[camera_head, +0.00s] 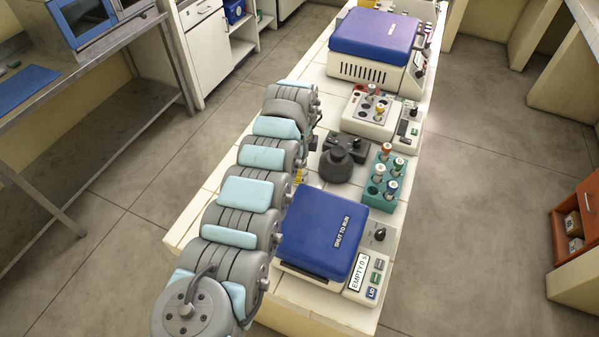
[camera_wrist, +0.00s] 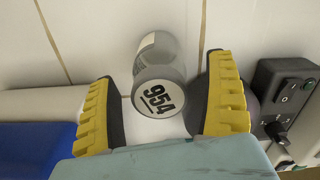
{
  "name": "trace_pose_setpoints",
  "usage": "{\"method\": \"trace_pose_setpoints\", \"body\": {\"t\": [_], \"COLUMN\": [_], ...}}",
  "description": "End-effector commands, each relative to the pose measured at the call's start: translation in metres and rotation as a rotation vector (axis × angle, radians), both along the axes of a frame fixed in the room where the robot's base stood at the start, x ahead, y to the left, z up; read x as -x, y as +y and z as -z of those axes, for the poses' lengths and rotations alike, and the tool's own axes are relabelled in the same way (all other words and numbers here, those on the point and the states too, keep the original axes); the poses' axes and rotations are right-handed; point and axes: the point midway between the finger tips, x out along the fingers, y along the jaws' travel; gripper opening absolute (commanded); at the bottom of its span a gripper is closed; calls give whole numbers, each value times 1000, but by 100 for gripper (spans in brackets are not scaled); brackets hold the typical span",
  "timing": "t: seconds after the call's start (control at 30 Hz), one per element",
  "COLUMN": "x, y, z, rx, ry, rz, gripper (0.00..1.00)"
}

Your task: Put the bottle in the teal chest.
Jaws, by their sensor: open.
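The bottle (camera_wrist: 160,52) shows in the wrist view as a grey body with a pale label and a round white cap face marked 954, seen nearly end-on. My gripper (camera_wrist: 165,75) is open, with one yellow ribbed finger on each side of the bottle and a gap showing on both sides. In the head view the bottle is hidden, and only a bit of yellow finger (camera_head: 299,176) shows beside my arm. I cannot make out a teal chest in either view.
A blue-lidded device marked SHUT TO RUN (camera_head: 322,232) stands at the near bench end. Beyond it are a dark device (camera_head: 341,164), a teal vial rack (camera_head: 367,197), a white vial device (camera_head: 362,122) and another blue-lidded device (camera_head: 374,34). A switch box (camera_wrist: 290,88) is right of the gripper.

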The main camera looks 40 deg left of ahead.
Motion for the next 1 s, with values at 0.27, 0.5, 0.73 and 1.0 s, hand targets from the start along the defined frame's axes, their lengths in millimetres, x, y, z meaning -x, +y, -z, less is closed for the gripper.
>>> {"method": "trace_pose_setpoints", "body": {"t": [0.27, 0.5, 0.73, 1.0], "x": [1, 0, 0, 0], "y": [-1, -1, -1, -1], "z": [33, 32, 32, 32], "rx": [2, 1, 1, 2], "ry": [5, 3, 3, 3], "rz": [0, 1, 1, 1], "gripper": [86, 76, 25, 20]}}
